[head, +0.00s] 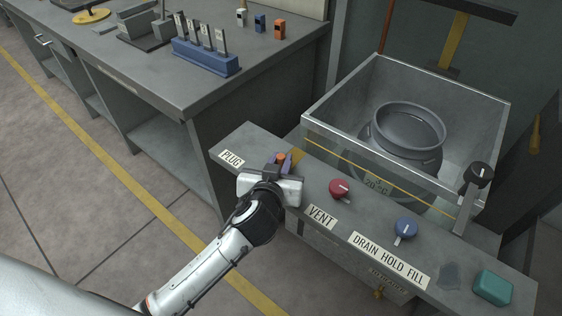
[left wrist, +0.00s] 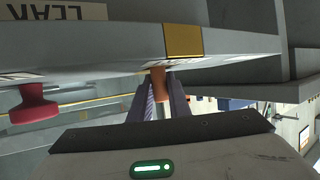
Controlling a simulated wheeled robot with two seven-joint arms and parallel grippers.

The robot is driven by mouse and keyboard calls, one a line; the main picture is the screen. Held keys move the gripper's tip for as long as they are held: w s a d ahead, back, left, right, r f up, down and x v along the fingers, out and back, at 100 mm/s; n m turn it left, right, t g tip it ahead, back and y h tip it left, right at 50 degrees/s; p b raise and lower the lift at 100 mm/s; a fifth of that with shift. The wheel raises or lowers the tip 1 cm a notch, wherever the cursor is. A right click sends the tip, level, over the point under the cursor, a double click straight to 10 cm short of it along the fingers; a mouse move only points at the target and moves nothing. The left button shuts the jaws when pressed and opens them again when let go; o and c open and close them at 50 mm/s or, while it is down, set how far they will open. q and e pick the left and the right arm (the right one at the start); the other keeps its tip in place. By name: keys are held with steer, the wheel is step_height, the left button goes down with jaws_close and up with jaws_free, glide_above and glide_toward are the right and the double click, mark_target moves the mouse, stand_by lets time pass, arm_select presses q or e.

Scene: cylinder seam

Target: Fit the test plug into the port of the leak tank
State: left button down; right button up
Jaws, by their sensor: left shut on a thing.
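The test plug (head: 281,157) is a small orange piece held in my left gripper (head: 282,162) above the left end of the grey ledge, beside the PLUG label (head: 231,158). In the left wrist view the orange plug (left wrist: 158,84) sits between the two purple-grey fingers (left wrist: 160,98), which are shut on it. Its far end is close to the ledge's underside-looking edge; I cannot tell whether it touches. The leak tank (head: 325,131) is a clear-walled box behind the ledge, with a dark round vessel (head: 402,125) inside. The port is not clearly visible. My right gripper is not in view.
The ledge (head: 262,137) carries a red VENT knob (head: 340,188), a blue knob (head: 405,229) and a teal block (head: 493,288). A dark-knobbed lever (head: 478,176) stands at the tank's right. A grey bench (head: 150,75) with a blue rack (head: 205,57) is at the left.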

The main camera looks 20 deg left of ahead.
arm_select(q)
steer(key=shift+f, duration=0.2)
steer(key=c, duration=1.7)
jaws_free()
steer(key=shift+o, duration=0.2)
steer(key=shift+r, duration=0.25)
steer(key=v, duration=0.7)
steer(key=shift+s+r+p, duration=0.1)
steer(key=shift+s+p, duration=0.15)
steer(key=shift+p, duration=0.1)
